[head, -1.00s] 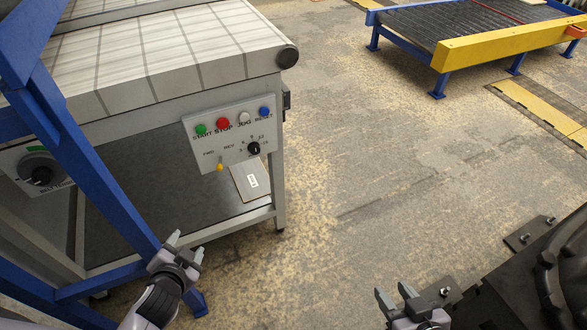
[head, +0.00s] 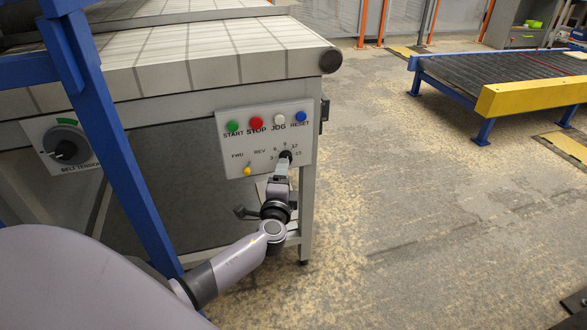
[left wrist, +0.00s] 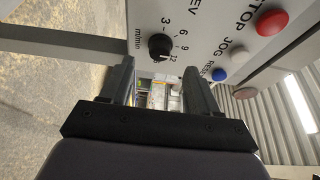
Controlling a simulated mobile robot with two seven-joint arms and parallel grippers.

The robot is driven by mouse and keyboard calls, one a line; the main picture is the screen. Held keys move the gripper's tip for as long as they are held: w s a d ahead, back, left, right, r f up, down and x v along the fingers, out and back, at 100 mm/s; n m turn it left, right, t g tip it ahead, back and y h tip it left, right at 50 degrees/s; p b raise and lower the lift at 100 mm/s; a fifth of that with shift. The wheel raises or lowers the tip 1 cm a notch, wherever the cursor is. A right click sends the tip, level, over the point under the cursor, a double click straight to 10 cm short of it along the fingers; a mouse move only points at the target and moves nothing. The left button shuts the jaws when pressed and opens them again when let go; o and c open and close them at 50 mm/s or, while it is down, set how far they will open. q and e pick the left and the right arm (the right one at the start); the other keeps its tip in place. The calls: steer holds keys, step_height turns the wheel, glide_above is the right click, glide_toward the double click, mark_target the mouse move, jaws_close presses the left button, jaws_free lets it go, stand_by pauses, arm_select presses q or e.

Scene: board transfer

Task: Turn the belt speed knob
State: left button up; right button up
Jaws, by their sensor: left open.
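The belt speed knob (head: 286,155) is a small black dial on a light grey control panel (head: 225,150), low on its right side. My left gripper (head: 283,166) is right at the knob and partly covers it in the head view. In the left wrist view the knob (left wrist: 160,46) stands just beyond my open fingertips (left wrist: 158,68), roughly centred between them. A scale with numbers and "m/min" surrounds it. I cannot tell whether a finger touches it. My right gripper is not in view.
Green START (head: 233,126), red STOP (head: 256,122), white JOG (head: 279,118) and blue RESET (head: 301,116) buttons sit above the knob. A blue frame post (head: 125,170) stands left of my arm. Open floor lies right.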

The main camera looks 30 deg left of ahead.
arm_select(q)
steer(key=shift+b+x, duration=0.65)
steer(key=shift+x, duration=2.1)
steer(key=c, duration=1)
